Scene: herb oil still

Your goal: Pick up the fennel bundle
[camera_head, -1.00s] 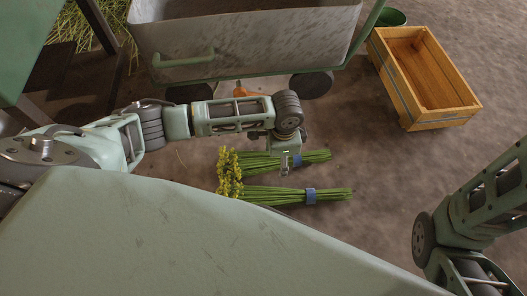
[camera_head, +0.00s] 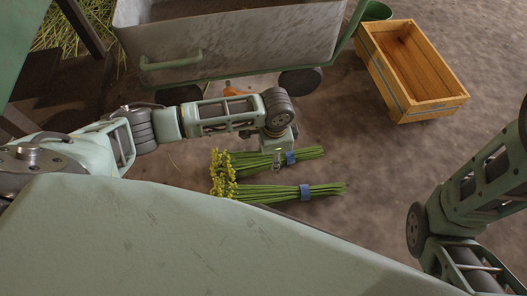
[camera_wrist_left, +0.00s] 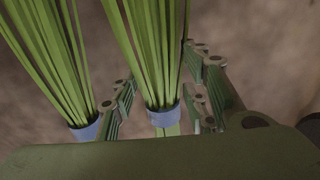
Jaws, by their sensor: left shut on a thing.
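Two green fennel bundles with yellow flower heads and blue bands lie side by side on the ground in the head view, the farther bundle (camera_head: 247,160) and the nearer bundle (camera_head: 262,191). My left gripper (camera_head: 277,160) is down at the farther bundle, just left of its blue band. In the left wrist view, the gripper's fingers (camera_wrist_left: 160,98) are shut on either side of one bundle (camera_wrist_left: 150,50), close to its band. The other bundle (camera_wrist_left: 45,55) lies outside the fingers, to the left. My right arm shows at the right edge, but its gripper is out of view.
A grey wheeled metal cart (camera_head: 230,45) stands just beyond the bundles. Bare ground lies open between the bundles and the crate.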

